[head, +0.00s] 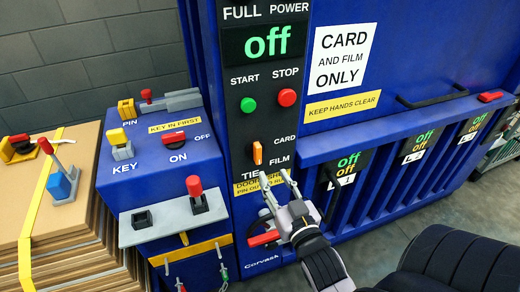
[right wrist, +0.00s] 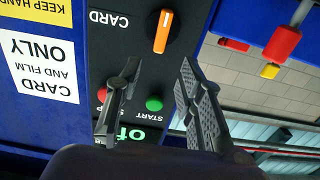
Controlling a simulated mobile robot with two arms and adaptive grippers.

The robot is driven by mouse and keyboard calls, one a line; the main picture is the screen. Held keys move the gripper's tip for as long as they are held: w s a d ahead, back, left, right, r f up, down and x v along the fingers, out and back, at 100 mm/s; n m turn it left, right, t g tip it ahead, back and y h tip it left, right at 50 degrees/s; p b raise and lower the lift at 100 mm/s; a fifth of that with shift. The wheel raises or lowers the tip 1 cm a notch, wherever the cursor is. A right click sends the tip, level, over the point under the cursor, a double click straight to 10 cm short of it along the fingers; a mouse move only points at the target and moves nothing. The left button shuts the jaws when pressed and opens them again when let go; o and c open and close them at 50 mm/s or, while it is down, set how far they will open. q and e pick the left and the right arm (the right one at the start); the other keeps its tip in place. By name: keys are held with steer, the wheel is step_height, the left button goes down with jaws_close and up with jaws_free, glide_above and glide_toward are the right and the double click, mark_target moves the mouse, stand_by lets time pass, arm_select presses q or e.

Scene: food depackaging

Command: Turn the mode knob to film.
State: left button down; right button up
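The mode knob is a small orange bar (head: 257,153) on the black control panel (head: 262,117), beside the words CARD and FILM. It stands nearly upright; I cannot tell which label it points to. It also shows near the top of the right wrist view (right wrist: 162,31), where the panel is upside down. My right gripper (head: 276,177) is open and empty, with its fingertips just below the knob in the head view. In the right wrist view the parted fingers (right wrist: 160,70) lie either side of the knob's line, apart from it. My left gripper is not in view.
Green START (head: 248,104) and red STOP (head: 286,97) buttons sit above the knob, under a display (head: 268,41) reading "off". A blue key box (head: 150,180) with levers stands left. Stacked cardboard (head: 88,200) is at far left. Barred blue doors are right.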

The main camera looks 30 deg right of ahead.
mark_target(259, 153)
steer(key=p+x, duration=0.2)
steer(key=x, duration=0.9)
steer(key=shift+a, duration=0.1)
steer(key=shift+c, duration=0.2)
jaws_close()
